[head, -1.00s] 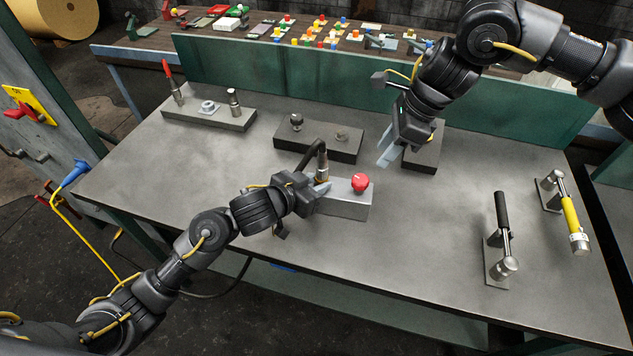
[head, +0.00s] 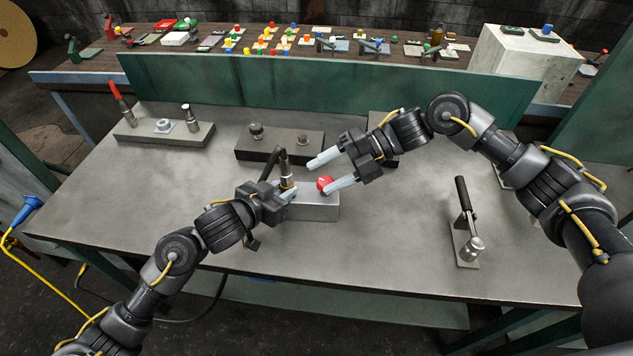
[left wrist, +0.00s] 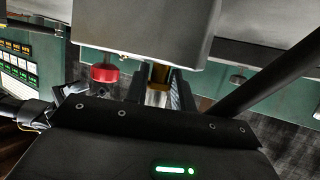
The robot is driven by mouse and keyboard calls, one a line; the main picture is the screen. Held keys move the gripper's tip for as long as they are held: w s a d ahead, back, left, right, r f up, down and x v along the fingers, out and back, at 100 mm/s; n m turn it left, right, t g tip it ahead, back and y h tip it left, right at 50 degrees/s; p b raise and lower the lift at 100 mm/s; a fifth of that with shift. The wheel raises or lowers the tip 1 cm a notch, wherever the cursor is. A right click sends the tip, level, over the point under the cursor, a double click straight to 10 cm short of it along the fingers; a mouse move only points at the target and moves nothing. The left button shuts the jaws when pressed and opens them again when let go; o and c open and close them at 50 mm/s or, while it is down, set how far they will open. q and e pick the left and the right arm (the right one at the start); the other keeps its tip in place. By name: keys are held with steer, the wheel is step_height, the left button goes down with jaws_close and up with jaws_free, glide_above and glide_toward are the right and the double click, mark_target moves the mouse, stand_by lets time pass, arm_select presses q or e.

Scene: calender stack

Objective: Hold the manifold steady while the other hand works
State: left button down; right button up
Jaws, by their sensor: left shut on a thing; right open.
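The manifold (head: 318,208) is a grey block on the bench with a red knob (head: 324,184) on top. A brass and steel fitting (head: 287,181) with a black hose rises at its left end. My left gripper (head: 288,192) is shut on this fitting just above the block. In the left wrist view the block (left wrist: 145,35) fills the top, the red knob (left wrist: 104,73) is left, and the fitting (left wrist: 159,76) sits between the fingers. My right gripper (head: 319,177) is open, its fingertips beside the knob; the lower finger partly covers the knob.
A dark block with two fittings (head: 272,152) lies behind the manifold. Another fixture plate (head: 150,137) is at the back left. A clamp with a black handle (head: 464,225) stands at the right. The bench front (head: 380,265) is clear.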

mark_target(318, 181)
steer(key=d+m+y, duration=0.1)
steer(key=m, duration=0.1)
steer(key=d+f+m, duration=0.1)
steer(key=m, duration=0.2)
steer(key=f+m+t+y, duration=0.1)
steer(key=m, duration=0.1)
steer(key=shift+w+d+f+y, duration=0.15)
steer(key=shift+w+d+y, duration=0.15)
steer(key=shift+d, duration=0.1)
steer(key=d+f+m+t+y, duration=0.2)
steer(key=d+f+m+t, duration=0.2)
steer(key=d+m, duration=0.55)
steer(key=a, duration=0.4)
steer(key=w+a+m, duration=0.1)
steer(key=a, duration=0.4)
steer(key=w+a+m, duration=0.1)
steer(key=a, duration=0.4)
steer(key=shift+w+a+r, duration=0.1)
steer(key=shift+a, duration=0.05)
steer(key=shift+c, duration=0.5)
steer(key=c, duration=0.9)
steer(key=shift+n+g+y, duration=0.25)
steer(key=shift+g+y, duration=0.05)
steer(key=shift+g, duration=0.4)
